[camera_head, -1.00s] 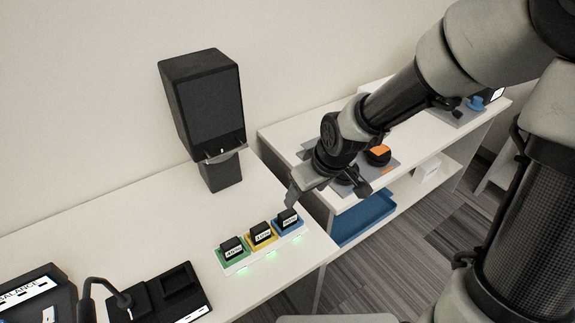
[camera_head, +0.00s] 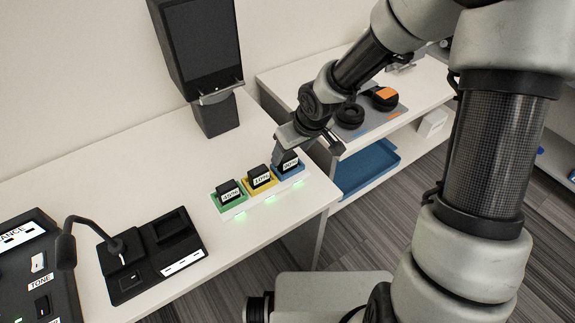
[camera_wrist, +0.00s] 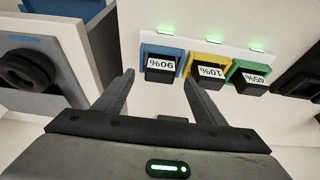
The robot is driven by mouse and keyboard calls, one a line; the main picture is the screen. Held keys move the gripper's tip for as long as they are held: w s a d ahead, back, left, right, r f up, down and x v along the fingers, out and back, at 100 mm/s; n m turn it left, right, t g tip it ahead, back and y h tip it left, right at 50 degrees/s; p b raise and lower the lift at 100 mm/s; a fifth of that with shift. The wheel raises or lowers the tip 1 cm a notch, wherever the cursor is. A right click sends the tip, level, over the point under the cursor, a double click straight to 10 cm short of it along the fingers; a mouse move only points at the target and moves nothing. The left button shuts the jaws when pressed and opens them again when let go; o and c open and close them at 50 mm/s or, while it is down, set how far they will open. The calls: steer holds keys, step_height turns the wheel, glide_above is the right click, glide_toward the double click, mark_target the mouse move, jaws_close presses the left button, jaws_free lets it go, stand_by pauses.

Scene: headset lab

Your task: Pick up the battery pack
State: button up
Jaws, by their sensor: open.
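Three black battery packs stand in a white charging strip (camera_head: 234,214) on the table. One is in the blue slot (camera_head: 289,164), one in the yellow slot (camera_head: 260,177), one in the green slot (camera_head: 229,191). In the wrist view their labels read 90% on the blue-slot pack (camera_wrist: 160,72), 10% on the yellow-slot pack (camera_wrist: 207,68) and 45% on the green-slot pack (camera_wrist: 250,84). My gripper (camera_wrist: 161,76) is open and empty. Its fingers lie on either side of the blue-slot pack in the wrist view. In the head view my gripper (camera_head: 304,150) is just above that pack and partly covers it.
A black speaker-like box (camera_head: 197,45) on a stand is behind the strip. A black dock (camera_head: 155,262) and a microphone (camera_head: 66,250) are at the left. A second table holds headphones (camera_head: 349,115), with a blue tray (camera_head: 365,168) on its lower shelf.

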mark_target(288, 157)
steer(key=x, duration=0.3)
steer(key=shift+b, duration=0.35)
steer(key=c, duration=1.2)
